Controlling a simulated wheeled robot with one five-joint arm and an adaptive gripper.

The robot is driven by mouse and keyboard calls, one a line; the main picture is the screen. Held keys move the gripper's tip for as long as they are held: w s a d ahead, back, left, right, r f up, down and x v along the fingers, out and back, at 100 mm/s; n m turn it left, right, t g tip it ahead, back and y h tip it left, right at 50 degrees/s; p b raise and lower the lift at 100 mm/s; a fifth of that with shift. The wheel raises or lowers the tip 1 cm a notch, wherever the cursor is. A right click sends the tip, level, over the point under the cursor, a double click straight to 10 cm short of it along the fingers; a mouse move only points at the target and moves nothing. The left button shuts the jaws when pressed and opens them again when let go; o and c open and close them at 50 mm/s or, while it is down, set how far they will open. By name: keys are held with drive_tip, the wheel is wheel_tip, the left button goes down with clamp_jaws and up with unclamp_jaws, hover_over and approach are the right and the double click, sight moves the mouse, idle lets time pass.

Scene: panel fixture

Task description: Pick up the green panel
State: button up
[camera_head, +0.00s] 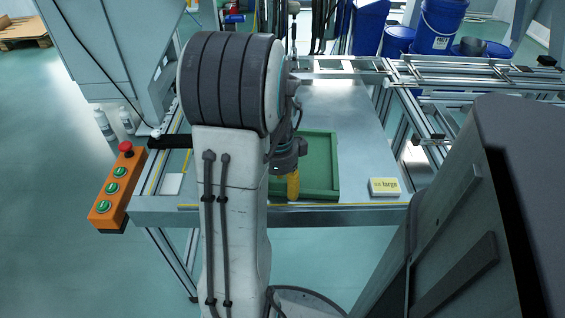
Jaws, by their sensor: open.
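The green panel (320,168) lies flat on the metal table, near its front edge, and looks like a shallow tray with a raised rim. Its left part is hidden behind my arm. My gripper (293,186) shows only in part, as a yellow piece below the dark wrist at the panel's left front. It is open, and nothing is seen held in it. Its fingertips are not clear, and I cannot tell whether it touches the panel.
A small cream block marked "largo" (384,187) sits right of the panel on the metal table (350,110). An orange button box (117,187) is at the table's left front. Aluminium framing (470,75) stands at right, with blue buckets (437,25) behind. The table behind the panel looks clear.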

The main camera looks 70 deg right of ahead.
drive_tip(key=shift+f, duration=0.25)
drive_tip(key=shift+c, duration=0.4)
drive_tip(key=shift+r, duration=0.1)
clamp_jaws()
